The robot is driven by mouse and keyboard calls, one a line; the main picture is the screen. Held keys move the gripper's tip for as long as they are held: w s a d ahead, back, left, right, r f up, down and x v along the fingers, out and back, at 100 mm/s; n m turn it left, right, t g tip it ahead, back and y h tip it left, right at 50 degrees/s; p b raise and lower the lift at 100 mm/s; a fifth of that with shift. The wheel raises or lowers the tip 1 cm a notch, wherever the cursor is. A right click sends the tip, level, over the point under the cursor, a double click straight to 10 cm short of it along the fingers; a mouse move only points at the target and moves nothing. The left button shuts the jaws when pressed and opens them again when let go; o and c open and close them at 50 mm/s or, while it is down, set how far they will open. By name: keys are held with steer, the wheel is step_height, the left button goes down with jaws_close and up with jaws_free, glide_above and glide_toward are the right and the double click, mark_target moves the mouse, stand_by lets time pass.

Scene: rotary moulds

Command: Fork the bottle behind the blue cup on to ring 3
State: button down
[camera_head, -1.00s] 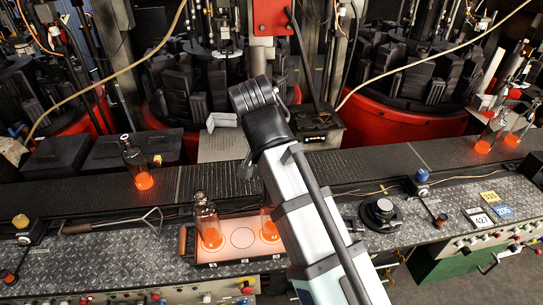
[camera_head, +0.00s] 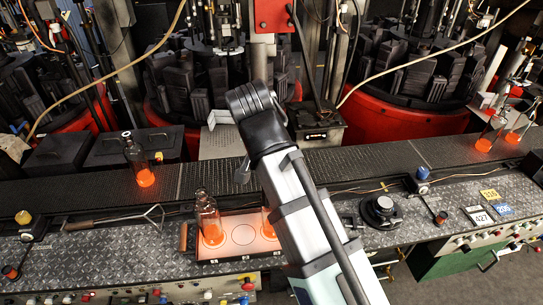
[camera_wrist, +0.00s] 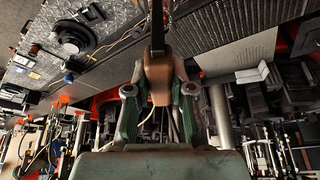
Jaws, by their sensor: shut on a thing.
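My gripper (camera_wrist: 158,88) is shut on a brown wooden handle (camera_wrist: 158,72) with a dark rod beyond it. The rod's far end is out of view, and my arm hides the gripper in the head view. The blue cup (camera_head: 422,174) stands on the plated bench at the right. Two clear bottles with glowing orange bases, one nearer (camera_head: 487,138) and one farther (camera_head: 515,133), stand behind it to the right. A tray (camera_head: 222,260) shows an empty ring (camera_head: 243,235), a bottle (camera_head: 208,222) at its left, and another glowing base (camera_head: 268,223) partly behind my arm. Ring numbers are unreadable.
A bottle (camera_head: 140,165) stands on the dark conveyor (camera_head: 215,180) at the left. Another wooden-handled fork (camera_head: 120,219) lies near the yellow cup (camera_head: 23,217). A round black fixture (camera_head: 380,209) sits right of my arm. Red-based mould machines (camera_head: 385,120) stand behind the conveyor.

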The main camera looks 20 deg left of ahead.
steer(key=s+p, duration=0.2)
steer(key=s, duration=0.5)
stand_by(1.0)
steer(key=shift+w+r, duration=0.1)
steer(key=shift+r, duration=0.05)
step_height(320, 180, up, 6)
steer(key=shift+f+p, duration=0.1)
steer(key=shift+p, duration=0.45)
stand_by(0.3)
stand_by(0.6)
steer(key=shift+s+r, duration=0.6)
steer(key=shift+s, duration=0.2)
steer(key=shift+s+r, duration=0.55)
steer(key=shift+s, duration=0.2)
